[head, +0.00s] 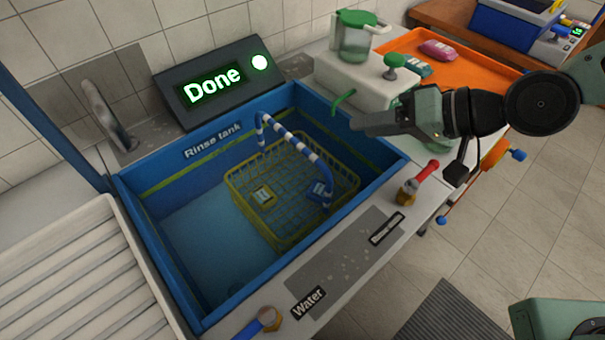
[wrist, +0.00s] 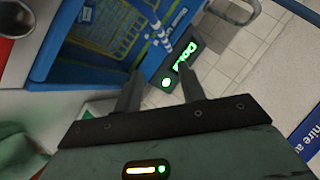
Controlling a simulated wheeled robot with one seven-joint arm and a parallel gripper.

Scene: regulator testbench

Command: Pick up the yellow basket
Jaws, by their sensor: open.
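The yellow basket (head: 290,190) is a wire basket sitting in the blue rinse tank (head: 190,160). Its arched handle (head: 298,143), striped blue and white, stands up over it. Two small items lie inside the basket. My gripper (head: 358,124) is to the right of the handle, near the tank's right edge, apart from the basket. In the wrist view, my gripper (wrist: 158,88) is open with nothing between its fingers. The basket (wrist: 112,28) and part of the striped handle (wrist: 158,38) show at the top of the wrist view.
A display (head: 212,84) reading "Done" stands behind the tank. A metal faucet (head: 105,115) is at the back left. A red-handled valve (head: 415,185) stands on the right ledge. A white machine with a green-lidded jar (head: 353,38) and an orange tray (head: 450,65) lie beyond.

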